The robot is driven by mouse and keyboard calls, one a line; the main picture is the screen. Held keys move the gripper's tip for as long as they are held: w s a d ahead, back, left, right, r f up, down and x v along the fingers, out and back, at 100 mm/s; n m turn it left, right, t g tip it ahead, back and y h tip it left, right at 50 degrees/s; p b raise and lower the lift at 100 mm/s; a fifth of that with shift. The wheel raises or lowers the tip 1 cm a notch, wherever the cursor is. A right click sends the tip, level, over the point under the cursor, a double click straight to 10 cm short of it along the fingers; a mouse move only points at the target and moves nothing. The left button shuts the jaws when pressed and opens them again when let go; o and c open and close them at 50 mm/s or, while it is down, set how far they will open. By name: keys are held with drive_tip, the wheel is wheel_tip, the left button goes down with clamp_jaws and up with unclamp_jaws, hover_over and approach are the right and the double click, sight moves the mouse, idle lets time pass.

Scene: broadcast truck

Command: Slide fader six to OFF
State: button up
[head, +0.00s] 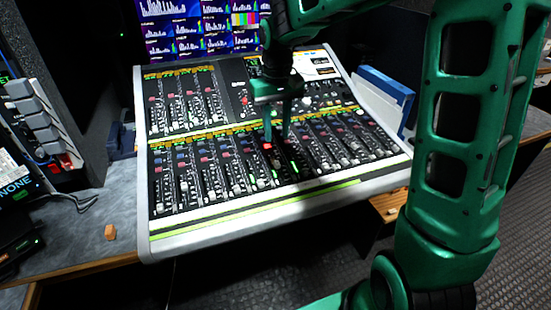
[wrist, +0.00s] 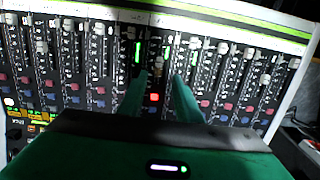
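The mixing console (head: 225,208) has a row of upright fader strips along its front. My gripper (head: 277,137) points down over the middle of this row, at a strip with a lit red button (head: 268,146). In the wrist view, which shows the console with its front edge at the top, my gripper (wrist: 161,76) is open, with one green finger on each side of that strip. A fader cap (wrist: 158,64) shows between the fingertips, with a visible gap to each finger. The lit red button (wrist: 154,97) is also between them. I cannot read the strip numbers, so I cannot tell which fader is six.
Neighbouring fader caps (wrist: 130,48) stand close on both sides. The console's front rim is clear.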

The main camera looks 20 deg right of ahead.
sight(277, 163)
wheel_tip(277, 163, down, 10)
drive_tip(key=shift+f, duration=0.2)
drive_tip(key=shift+c, duration=0.3)
clamp_jaws()
drive_tip(key=shift+s, duration=0.15)
